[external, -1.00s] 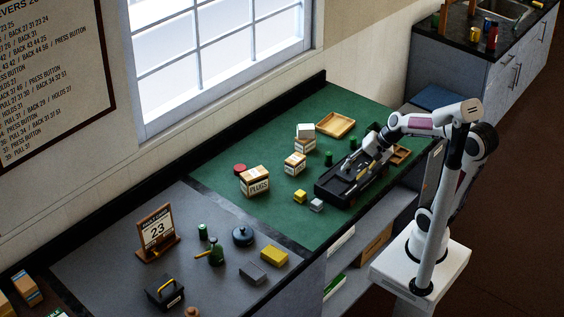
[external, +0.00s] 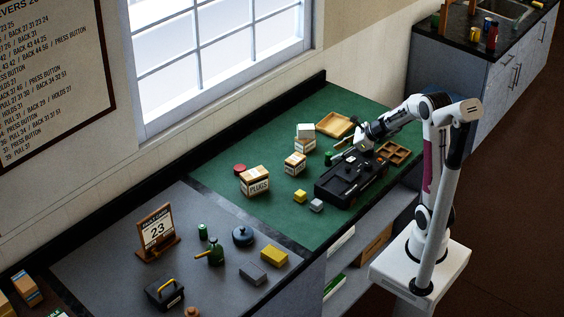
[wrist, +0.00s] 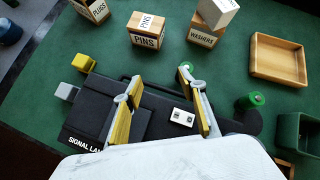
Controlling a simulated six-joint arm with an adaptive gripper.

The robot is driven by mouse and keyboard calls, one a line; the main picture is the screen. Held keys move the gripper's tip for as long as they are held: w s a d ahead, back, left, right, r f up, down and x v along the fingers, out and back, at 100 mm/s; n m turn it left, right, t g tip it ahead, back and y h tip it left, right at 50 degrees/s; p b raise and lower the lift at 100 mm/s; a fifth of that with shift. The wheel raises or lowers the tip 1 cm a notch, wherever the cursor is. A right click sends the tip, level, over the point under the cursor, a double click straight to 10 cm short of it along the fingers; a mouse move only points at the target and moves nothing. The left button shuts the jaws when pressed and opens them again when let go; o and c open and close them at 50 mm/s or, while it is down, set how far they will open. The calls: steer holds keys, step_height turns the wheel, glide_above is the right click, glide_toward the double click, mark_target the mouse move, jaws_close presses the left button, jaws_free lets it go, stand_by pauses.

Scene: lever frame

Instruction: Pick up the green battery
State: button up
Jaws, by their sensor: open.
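In the wrist view one green cylinder (wrist: 252,100) is right of my gripper (wrist: 162,78), clear of the fingers. The other green cylinder (wrist: 184,67) is partly hidden behind the right fingertip; contact cannot be told. It also shows in the external view (external: 328,158). My gripper (external: 342,149) is open and empty above the black signal lamp box (wrist: 155,120), its yellow-padded fingers wide apart.
Boxes of plugs (external: 255,181), pins (external: 295,164) and washers (external: 304,144) stand to the left and behind. A wooden tray (wrist: 278,61) and a green bin (wrist: 298,133) lie right. Yellow (external: 300,196) and grey (external: 316,205) blocks sit in front.

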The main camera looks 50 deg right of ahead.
mark_target(329, 156)
steer(key=d+f+m, duration=0.1)
steer(key=w+d+f+m, duration=0.1)
steer(key=d+m, duration=0.1)
steer(key=d, duration=0.1)
steer(key=shift+w+f+h, duration=0.2)
steer(key=shift+f+h, duration=0.2)
steer(key=shift+x, duration=1.3)
steer(key=shift+w, duration=0.15)
steer(key=shift+w+f, duration=0.75)
steer(key=shift+w, duration=0.3)
steer(key=shift+x, duration=1.25)
steer(key=shift+c, duration=0.3)
